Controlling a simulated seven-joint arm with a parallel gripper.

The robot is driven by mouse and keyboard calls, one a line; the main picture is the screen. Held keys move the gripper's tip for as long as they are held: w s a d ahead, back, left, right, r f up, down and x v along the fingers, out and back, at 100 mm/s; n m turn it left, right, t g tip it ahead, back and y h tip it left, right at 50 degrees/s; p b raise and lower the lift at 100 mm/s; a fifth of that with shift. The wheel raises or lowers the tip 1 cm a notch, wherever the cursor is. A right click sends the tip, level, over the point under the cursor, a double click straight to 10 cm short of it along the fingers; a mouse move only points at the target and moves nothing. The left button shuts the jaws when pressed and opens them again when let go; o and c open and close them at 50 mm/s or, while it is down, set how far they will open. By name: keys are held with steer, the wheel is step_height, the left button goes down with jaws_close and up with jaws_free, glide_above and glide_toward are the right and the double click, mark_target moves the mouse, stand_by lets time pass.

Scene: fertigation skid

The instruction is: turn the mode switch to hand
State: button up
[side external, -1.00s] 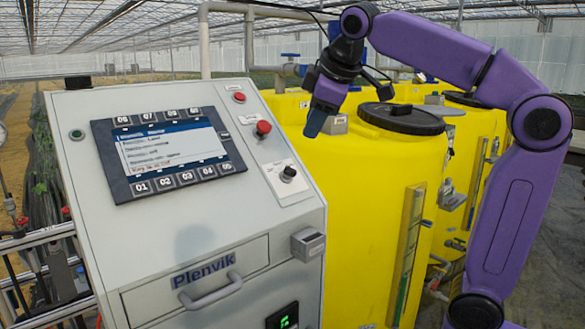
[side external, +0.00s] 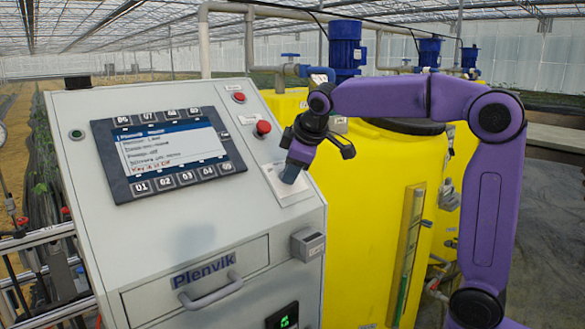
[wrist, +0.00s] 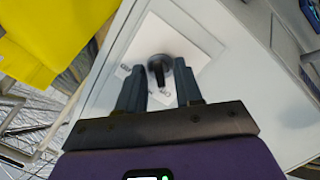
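The mode switch (wrist: 159,68) is a round dark knob with a raised bar handle on a white label plate (wrist: 185,42). In the wrist view it lies between and just beyond the fingertips of my gripper (wrist: 158,77), with a gap on both sides. The plate has small dark lettering, too blurred to read surely. In the side external view, my gripper (side external: 291,173) is over the plate (side external: 282,192) on the right of the sloping panel, and its fingers hide the knob. My gripper is open and empty.
The grey control cabinet (side external: 190,235) carries a screen with buttons (side external: 168,155). A red mushroom button (side external: 263,128) and a smaller red button (side external: 239,97) sit above the switch plate. Yellow tanks (side external: 360,220) stand right behind the cabinet.

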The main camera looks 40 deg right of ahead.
jaws_close()
steer(key=shift+f, duration=0.1)
stand_by(0.3)
steer(key=m, duration=0.4)
steer(key=shift+d+y, duration=0.1)
steer(key=shift+y, duration=0.2)
steer(key=shift+m+g+y, duration=0.3)
steer(key=shift+m, duration=1.7)
steer(key=shift+f, duration=0.1)
